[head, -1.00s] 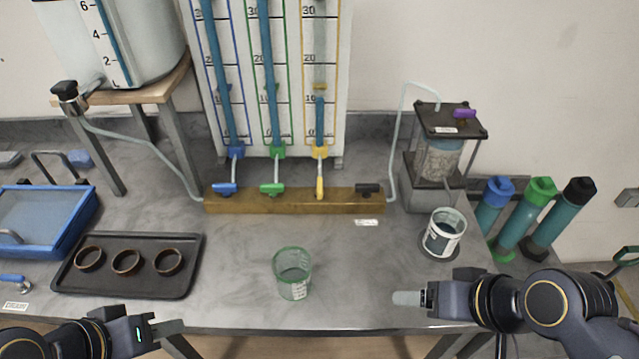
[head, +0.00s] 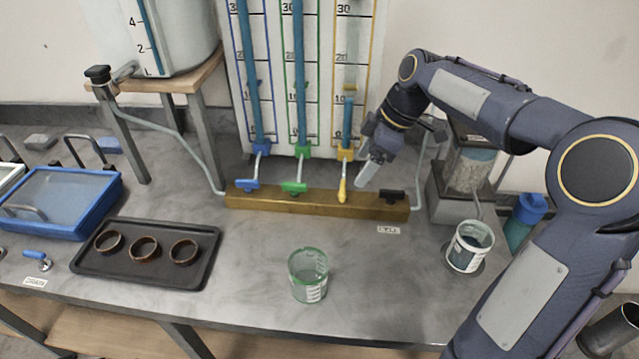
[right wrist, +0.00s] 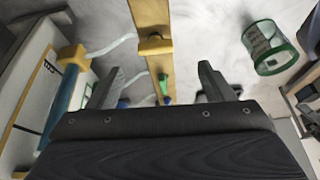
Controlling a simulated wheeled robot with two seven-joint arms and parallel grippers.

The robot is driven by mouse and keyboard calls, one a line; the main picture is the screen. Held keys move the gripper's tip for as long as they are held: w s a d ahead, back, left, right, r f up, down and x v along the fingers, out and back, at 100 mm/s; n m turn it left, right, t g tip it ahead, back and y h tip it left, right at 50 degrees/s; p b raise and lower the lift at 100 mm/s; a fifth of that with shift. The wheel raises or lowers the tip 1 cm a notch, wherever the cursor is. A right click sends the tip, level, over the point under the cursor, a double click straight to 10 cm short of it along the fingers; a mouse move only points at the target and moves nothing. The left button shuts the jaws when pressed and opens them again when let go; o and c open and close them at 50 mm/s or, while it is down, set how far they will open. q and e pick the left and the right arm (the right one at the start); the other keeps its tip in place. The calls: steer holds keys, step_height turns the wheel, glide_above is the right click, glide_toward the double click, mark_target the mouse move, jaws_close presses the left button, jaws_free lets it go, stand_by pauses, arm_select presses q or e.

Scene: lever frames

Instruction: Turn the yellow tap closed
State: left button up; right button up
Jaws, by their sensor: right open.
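The yellow tap (head: 342,189) sits on the brown wooden bar (head: 372,207), under the yellow-framed tube. Its handle points across the bar, toward the front of the table. In the right wrist view the yellow tap (right wrist: 155,45) shows on the bar, beyond the fingers. My right gripper (head: 368,174) is just right of the tap and above the bar, apart from it in the picture. In the right wrist view my right gripper (right wrist: 158,86) is open with nothing between its fingers. My left gripper is out of view.
The blue tap (head: 247,185) and green tap (head: 294,188) lie along the bar to the left; a black tap (head: 392,195) is to the right. A green-rimmed beaker (head: 308,275) stands in front. A dark tray (head: 200,268) with three rings is at left.

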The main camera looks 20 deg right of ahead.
mark_target(343, 187)
steer(key=shift+n, duration=0.3)
steer(key=x, duration=0.5)
steer(key=w+x, duration=0.1)
steer(key=x, duration=0.2)
steer(key=shift+a, duration=0.15)
steer(key=shift+c, duration=0.2)
steer(key=c, duration=0.9)
